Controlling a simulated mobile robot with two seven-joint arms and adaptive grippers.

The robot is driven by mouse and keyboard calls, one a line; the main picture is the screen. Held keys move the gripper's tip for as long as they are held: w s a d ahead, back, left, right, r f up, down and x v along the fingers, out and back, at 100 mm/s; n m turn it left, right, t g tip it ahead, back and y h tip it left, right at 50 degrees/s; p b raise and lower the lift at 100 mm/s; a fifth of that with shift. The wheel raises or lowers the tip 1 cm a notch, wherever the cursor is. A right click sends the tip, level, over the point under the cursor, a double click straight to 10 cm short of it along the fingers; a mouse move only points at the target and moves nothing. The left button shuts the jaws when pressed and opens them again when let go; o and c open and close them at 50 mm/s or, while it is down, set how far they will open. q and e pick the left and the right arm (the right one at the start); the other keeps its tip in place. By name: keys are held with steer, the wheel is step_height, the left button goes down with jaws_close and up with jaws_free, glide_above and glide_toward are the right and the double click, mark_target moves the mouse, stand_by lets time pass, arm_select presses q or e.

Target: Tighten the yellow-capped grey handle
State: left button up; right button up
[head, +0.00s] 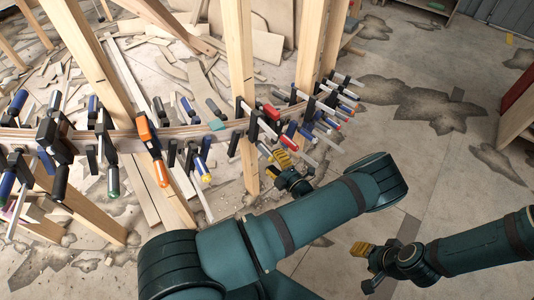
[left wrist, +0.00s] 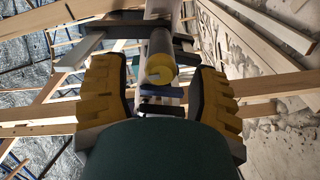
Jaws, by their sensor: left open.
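The yellow-capped grey handle (left wrist: 160,58) shows in the left wrist view, its round yellow end facing the camera. It lies between the two yellow-and-black fingers of my left gripper (left wrist: 160,95), with a gap on each side. The gripper is open and not closed on the handle. In the head view my left gripper (head: 284,170) is at the clamp row's right part, below the curved wooden strip. The handle is hard to pick out there among the clamps and fingers. My right gripper (head: 370,264) is low at the right, away from the clamps; its opening is unclear.
Several clamps with blue, red, orange and green handles crowd the curved strip (head: 180,131). Upright wooden posts (head: 239,50) stand along it. Wood scraps (head: 150,65) litter the floor behind. The stained floor (head: 430,150) at the right is mostly clear, with a wooden cabinet at the edge.

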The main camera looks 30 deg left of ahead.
arm_select(q)
steer(key=v, duration=0.6)
steer(key=shift+d, duration=0.25)
steer(key=shift+s+d, duration=0.1)
steer(key=shift+s, duration=0.1)
steer(key=shift+v, duration=1.75)
